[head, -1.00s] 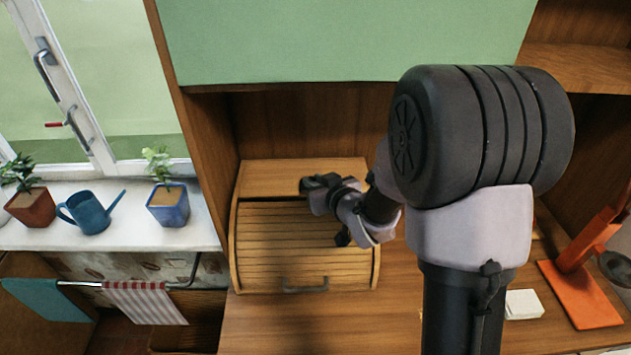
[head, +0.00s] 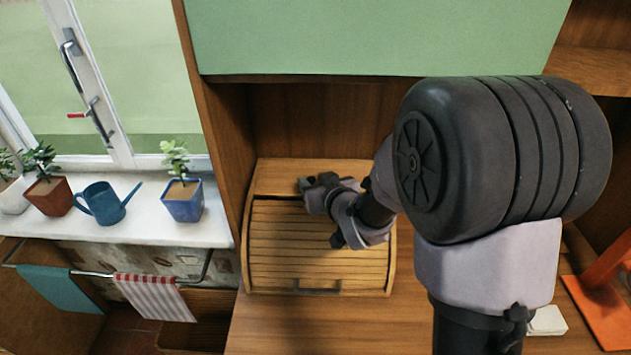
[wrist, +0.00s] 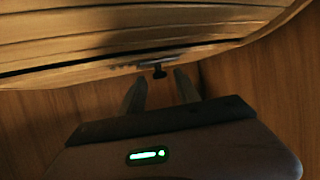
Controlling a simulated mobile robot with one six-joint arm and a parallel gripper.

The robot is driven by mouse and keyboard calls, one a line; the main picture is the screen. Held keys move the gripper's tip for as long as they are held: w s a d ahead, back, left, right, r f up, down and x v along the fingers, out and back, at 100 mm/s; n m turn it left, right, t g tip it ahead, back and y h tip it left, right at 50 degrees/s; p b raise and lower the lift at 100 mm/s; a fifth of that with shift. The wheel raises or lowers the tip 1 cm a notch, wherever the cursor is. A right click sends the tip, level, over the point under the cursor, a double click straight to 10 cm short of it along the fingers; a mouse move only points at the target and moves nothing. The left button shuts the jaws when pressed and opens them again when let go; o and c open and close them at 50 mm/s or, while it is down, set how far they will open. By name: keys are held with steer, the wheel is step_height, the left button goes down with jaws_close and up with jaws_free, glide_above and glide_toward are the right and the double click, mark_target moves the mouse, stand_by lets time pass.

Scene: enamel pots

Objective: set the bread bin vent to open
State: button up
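The wooden bread bin (head: 318,262) stands on the counter, its slatted front down and its dark handle (head: 318,290) low on that front. In the wrist view, the bin (wrist: 90,38) fills the top, with a flat metallic vent plate (wrist: 150,62) and a small dark knob (wrist: 159,71) on it. My gripper (wrist: 160,88) has its two fingers apart, with the knob just beyond and between their tips; I cannot tell whether they touch it. In the head view, my gripper (head: 312,186) is at the bin's upper part, and the vent is not discernible there.
A green cabinet front (head: 370,38) hangs above the bin. A wooden side panel (head: 218,120) stands at its left. An orange stand (head: 605,300) and a white block (head: 547,321) are at right. A blue pot (head: 183,203) and watering can (head: 104,204) sit on the sill.

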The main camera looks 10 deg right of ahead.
steer(key=v, duration=0.4)
steer(key=p+v, duration=0.1)
steer(key=v, duration=0.3)
steer(key=shift+r, duration=0.25)
steer(key=b+v, duration=0.8)
steer(key=v, duration=0.1)
steer(key=shift+s, duration=0.2)
